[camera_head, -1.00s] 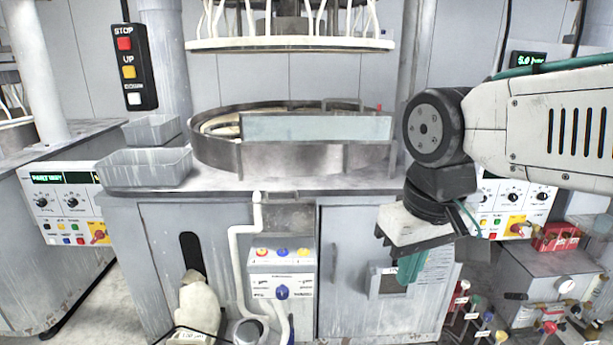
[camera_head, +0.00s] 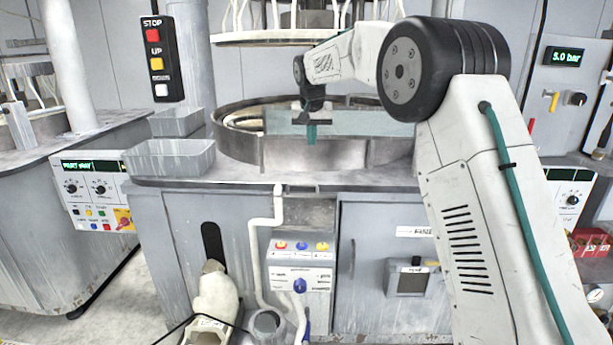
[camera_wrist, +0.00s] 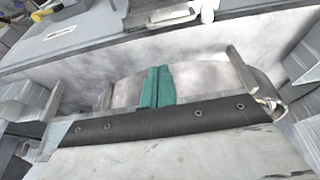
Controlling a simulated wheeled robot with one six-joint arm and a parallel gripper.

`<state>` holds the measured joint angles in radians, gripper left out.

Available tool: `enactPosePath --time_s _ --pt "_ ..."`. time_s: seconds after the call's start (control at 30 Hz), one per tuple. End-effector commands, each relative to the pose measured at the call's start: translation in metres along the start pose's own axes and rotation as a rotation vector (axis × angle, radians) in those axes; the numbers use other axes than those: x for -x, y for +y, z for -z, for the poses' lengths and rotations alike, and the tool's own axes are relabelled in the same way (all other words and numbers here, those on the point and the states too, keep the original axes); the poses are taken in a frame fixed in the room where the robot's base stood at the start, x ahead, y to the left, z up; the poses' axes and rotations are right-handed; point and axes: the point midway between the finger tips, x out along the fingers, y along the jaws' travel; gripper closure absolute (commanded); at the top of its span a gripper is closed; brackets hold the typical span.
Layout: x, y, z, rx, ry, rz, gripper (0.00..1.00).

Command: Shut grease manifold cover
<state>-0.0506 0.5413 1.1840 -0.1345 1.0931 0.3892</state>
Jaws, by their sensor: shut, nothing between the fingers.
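I cannot pick out the grease manifold cover with certainty. A grey box (camera_head: 300,262) with red, blue and yellow buttons and a blue knob is on the cabinet front, below a darker grey recess or panel (camera_head: 308,213). My gripper (camera_head: 311,134), with teal fingers, is above and behind that box, over the round basin, in front of a pale translucent panel (camera_head: 370,124). In the wrist view my gripper (camera_wrist: 157,86) has its teal fingers together and empty. A dark strip with bolts lies below the fingers. I cannot tell whether the fingers touch anything.
A white pipe (camera_head: 279,203) runs down left of the button box. Two grey bins (camera_head: 168,160) stand left of the round basin (camera_head: 290,155). A STOP/UP/DOWN pendant (camera_head: 162,50) hangs at the upper left. A cabinet door (camera_head: 385,315) is on the right.

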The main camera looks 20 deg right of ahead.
Motion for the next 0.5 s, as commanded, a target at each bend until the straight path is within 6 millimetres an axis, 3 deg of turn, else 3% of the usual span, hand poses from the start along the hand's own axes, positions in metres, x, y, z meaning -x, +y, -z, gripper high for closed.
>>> enactPosePath --time_s 0.03,0.2,0.37,0.5 --pt "-0.015 -0.006 0.009 -0.006 0.005 -0.001 1.0" --pt "-0.036 -0.015 0.026 -0.023 0.02 -0.001 1.0" --pt "-0.052 -0.017 0.028 -0.025 0.021 -0.001 1.0" --pt "-0.077 -0.017 0.028 -0.025 0.018 -0.002 1.0"
